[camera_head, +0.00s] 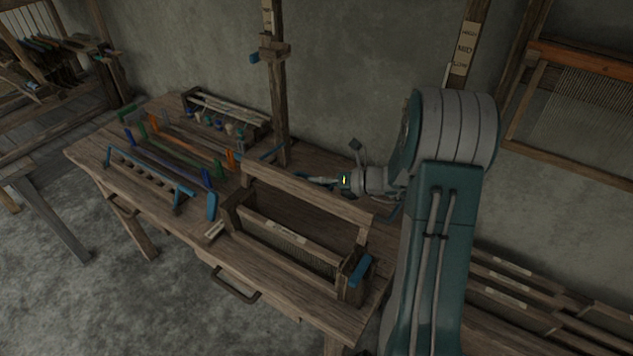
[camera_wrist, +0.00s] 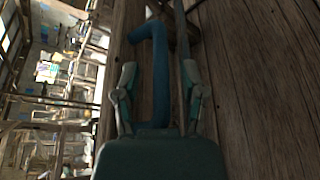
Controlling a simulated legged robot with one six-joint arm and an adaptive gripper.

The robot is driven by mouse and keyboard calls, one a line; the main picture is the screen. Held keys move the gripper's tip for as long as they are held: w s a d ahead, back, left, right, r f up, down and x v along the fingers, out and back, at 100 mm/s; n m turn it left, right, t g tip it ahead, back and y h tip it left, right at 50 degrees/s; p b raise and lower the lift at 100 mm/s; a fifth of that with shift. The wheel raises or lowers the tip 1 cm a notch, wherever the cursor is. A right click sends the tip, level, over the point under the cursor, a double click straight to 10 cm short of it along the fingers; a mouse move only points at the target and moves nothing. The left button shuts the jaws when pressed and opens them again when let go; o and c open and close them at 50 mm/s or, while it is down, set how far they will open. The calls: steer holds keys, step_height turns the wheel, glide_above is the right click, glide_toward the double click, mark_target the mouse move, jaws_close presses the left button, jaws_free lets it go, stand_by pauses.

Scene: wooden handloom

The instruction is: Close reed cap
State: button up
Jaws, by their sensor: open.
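The reed cap (camera_head: 300,191) is a long wooden bar, raised above the wooden reed frame (camera_head: 300,235) on the table, with a clear gap between them. The reed's fine wires (camera_head: 285,242) show in the frame below. My gripper (camera_head: 322,181) is just behind the cap in the head view, pointing left. In the wrist view my gripper (camera_wrist: 158,88) is open, one finger on each side of a blue bent handle (camera_wrist: 157,62). I cannot tell whether the fingers touch the handle. In the head view the cap's bar stands close to the fingertips.
The wooden table (camera_head: 190,235) carries a rack with blue and orange end pieces (camera_head: 175,148) and a tool box (camera_head: 228,118) on the left. An upright post (camera_head: 278,100) rises behind the frame. Blue catches (camera_head: 360,269) sit at the frame's ends.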

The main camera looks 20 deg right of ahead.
steer(key=shift+w+a, duration=0.15)
steer(key=shift+d, duration=0.3)
steer(key=shift+c, duration=0.4)
jaws_close()
steer(key=shift+a+f, duration=0.1)
